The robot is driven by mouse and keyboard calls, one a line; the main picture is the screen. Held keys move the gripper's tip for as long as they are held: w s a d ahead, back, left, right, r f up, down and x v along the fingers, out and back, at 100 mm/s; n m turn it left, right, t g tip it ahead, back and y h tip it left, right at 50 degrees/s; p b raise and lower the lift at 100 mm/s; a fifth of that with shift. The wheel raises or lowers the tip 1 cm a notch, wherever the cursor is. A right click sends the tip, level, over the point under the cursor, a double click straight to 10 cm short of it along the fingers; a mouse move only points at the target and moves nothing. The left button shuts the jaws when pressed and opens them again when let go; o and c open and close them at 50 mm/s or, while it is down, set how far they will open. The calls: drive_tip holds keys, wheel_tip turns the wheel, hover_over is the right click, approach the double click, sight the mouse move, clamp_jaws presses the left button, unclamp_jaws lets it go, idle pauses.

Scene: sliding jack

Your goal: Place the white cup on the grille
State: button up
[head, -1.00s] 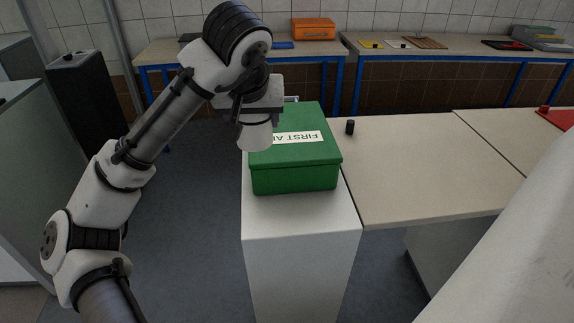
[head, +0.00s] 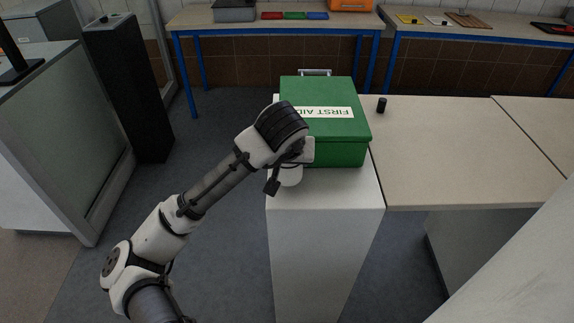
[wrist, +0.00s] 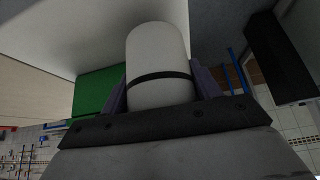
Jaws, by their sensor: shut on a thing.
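The white cup (wrist: 158,50) is clasped between the fingers of my gripper (wrist: 160,84) in the wrist view. A dark band crosses the cup. In the head view my gripper (head: 296,158) is in front of the left front corner of the first aid box, with the cup (head: 287,177) showing just below it, partly hidden by the wrist. The cup appears over the front part of the white pedestal; I cannot tell the gap under it. I cannot make out a grille in any view.
The green first aid box (head: 340,154) stands on the white pedestal (head: 325,215). A small black cylinder (head: 381,105) stands on the beige table (head: 450,150) to the right. A glass-sided cabinet (head: 60,140) and a tall black box (head: 130,90) stand left. Open floor lies between.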

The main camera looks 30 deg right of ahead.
drive_tip(key=shift+f, duration=1.25)
drive_tip(key=shift+f, duration=0.1)
drive_tip(key=shift+f, duration=0.15)
drive_tip(key=o, duration=0.9)
drive_tip(key=shift+o, duration=0.2)
drive_tip(key=shift+r, duration=0.4)
drive_tip(key=v, duration=1.2)
drive_tip(key=shift+b, duration=0.4)
drive_tip(key=shift+f, duration=0.1)
